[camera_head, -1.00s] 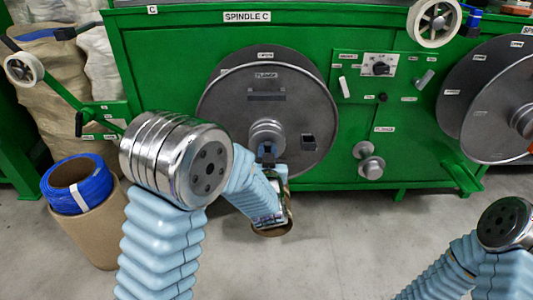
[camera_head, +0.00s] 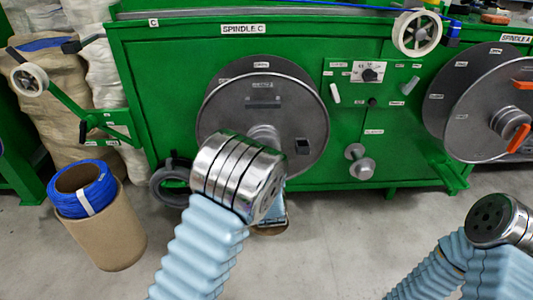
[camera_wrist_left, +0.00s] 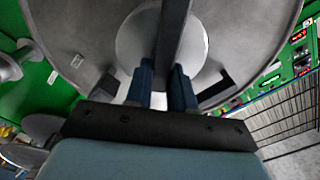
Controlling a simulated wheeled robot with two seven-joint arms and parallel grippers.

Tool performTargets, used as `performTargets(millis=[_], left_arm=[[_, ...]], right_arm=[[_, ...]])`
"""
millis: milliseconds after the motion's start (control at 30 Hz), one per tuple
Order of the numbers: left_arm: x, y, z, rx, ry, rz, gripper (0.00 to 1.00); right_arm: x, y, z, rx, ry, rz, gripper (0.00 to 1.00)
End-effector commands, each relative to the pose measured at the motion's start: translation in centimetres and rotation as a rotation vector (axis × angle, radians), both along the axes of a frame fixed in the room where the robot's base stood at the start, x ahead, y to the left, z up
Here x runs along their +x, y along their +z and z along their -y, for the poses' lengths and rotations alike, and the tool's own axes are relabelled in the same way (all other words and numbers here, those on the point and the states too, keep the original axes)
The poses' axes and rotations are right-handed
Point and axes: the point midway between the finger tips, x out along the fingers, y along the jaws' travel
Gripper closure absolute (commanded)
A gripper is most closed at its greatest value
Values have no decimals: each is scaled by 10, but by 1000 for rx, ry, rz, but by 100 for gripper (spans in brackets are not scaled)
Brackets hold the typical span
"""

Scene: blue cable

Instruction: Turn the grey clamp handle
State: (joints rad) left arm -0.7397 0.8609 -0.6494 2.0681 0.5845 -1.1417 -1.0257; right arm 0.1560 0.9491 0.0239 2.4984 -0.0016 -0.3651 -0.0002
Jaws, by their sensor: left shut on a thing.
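The grey clamp handle (camera_wrist_left: 172,40) is a straight bar in front of the round metal hub (camera_wrist_left: 138,42) in the left wrist view. My left gripper (camera_wrist_left: 162,88) has its two blue fingers on either side of the bar and is shut on it. In the head view the hub (camera_head: 264,134) of the spindle C reel (camera_head: 225,120) shows just above my left arm. That arm hides my left gripper and the handle there. My right gripper is out of view; only part of the right arm shows at lower right.
The green machine (camera_head: 150,75) spans the back. A second reel (camera_head: 480,110) with an orange handle (camera_head: 518,138) is at right. A blue cable coil (camera_head: 82,188) sits on a cardboard drum (camera_head: 108,230) at left. A dark coil (camera_head: 170,182) stands by the machine.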

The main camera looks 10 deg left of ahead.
Motion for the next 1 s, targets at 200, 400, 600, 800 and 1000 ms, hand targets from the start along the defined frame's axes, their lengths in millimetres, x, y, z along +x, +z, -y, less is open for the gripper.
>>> performTargets(millis=[200,400,600,800,1000], left_arm=[[0,0,2,197,-3,-58,100],[0,-3,3,365,-2,-107,100],[0,-5,3,497,-2,-144,100],[0,-7,3,584,-2,-170,100],[0,-8,3,627,-1,-183,100]], right_arm=[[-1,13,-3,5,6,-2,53],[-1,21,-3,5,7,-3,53],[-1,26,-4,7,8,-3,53],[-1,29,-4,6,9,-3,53],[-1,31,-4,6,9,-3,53]])
